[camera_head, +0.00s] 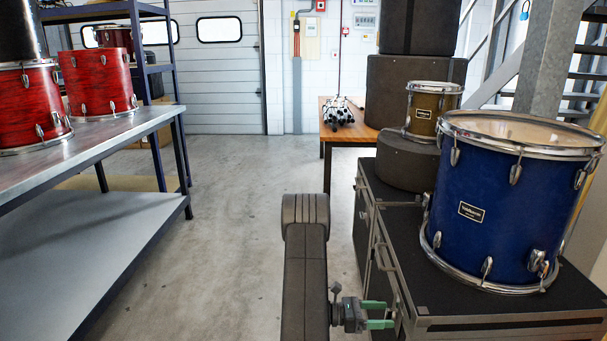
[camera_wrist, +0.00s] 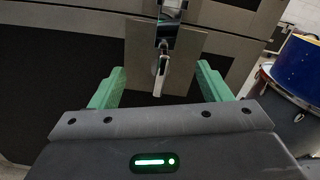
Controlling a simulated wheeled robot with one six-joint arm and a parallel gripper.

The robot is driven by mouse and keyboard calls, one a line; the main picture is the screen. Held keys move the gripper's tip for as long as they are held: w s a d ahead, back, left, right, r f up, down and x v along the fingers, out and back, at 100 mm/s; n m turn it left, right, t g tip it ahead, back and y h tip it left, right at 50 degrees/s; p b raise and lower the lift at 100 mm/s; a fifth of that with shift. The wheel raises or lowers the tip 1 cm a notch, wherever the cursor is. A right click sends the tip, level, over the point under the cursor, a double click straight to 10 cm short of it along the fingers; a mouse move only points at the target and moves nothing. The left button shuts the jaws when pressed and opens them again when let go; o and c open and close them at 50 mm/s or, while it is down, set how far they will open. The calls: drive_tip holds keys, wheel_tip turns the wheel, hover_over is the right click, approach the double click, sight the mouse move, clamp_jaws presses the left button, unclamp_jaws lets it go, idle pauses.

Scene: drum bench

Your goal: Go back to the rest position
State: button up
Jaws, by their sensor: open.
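My gripper (camera_head: 378,316) is in the lower middle of the head view, beside the front of the black flight case (camera_head: 440,290). Its green fingers are apart with nothing held between them. In the wrist view the open gripper (camera_wrist: 160,88) faces the case front, and a metal latch or handle (camera_wrist: 160,72) shows between and beyond the fingers. I cannot tell whether the fingers touch the case.
A blue drum (camera_head: 500,215) and a small gold drum (camera_head: 430,112) stand on the right, the blue one on the case. Red drums (camera_head: 98,85) stand on a metal bench (camera_head: 90,138) at left. A wooden table (camera_head: 345,135) is behind. The floor (camera_head: 220,220) between is clear.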

drive_tip(key=shift+m+b, duration=0.55)
drive_tip(key=shift+m, duration=0.35)
